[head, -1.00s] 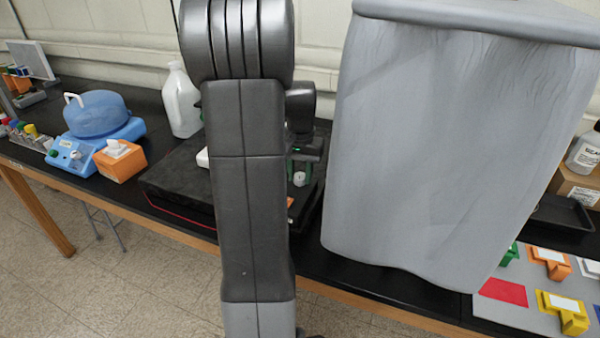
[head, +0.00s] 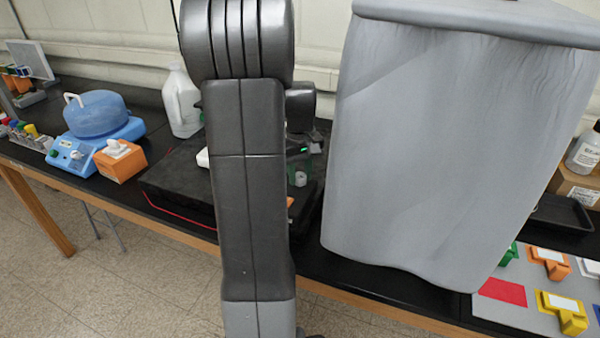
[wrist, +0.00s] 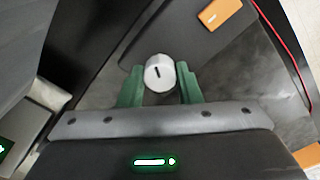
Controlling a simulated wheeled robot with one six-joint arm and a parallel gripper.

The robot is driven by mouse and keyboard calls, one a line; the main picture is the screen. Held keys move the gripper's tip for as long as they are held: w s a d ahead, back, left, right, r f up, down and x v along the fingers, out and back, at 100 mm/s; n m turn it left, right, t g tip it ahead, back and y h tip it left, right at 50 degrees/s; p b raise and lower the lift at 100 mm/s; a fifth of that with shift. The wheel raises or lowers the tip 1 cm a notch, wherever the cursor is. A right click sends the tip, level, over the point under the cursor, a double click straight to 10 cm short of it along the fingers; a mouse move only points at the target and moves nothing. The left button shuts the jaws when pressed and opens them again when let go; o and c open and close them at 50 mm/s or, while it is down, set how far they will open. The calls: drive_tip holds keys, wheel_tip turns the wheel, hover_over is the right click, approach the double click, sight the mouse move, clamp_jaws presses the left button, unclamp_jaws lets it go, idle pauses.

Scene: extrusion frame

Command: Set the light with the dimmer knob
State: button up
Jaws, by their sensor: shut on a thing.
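The white dimmer knob (wrist: 160,73) has a short dark mark on its face and sits between the two green fingers of my gripper (wrist: 160,85) in the wrist view. The fingers are closed on its sides. In the head view the knob (head: 300,179) shows small, just right of my arm, which hides much of the gripper and the area around it. A lamp changing brightness cannot be made out clearly.
An orange block (wrist: 219,14) lies beyond the knob on a dark surface. A large grey draped cover (head: 440,150) stands close to the right. A white jug (head: 182,103), an orange box (head: 121,160) and a blue device (head: 72,152) stand to the left.

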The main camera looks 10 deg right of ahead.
sight(300, 175)
drive_tip(key=shift+n, duration=1.1)
drive_tip(key=o, duration=1)
drive_tip(key=shift+c, duration=0.2)
drive_tip(key=shift+r, duration=0.1)
wheel_tip(300, 175, up, 14)
drive_tip(key=b, duration=0.1)
drive_tip(key=shift+f, duration=0.2)
idle(0.4)
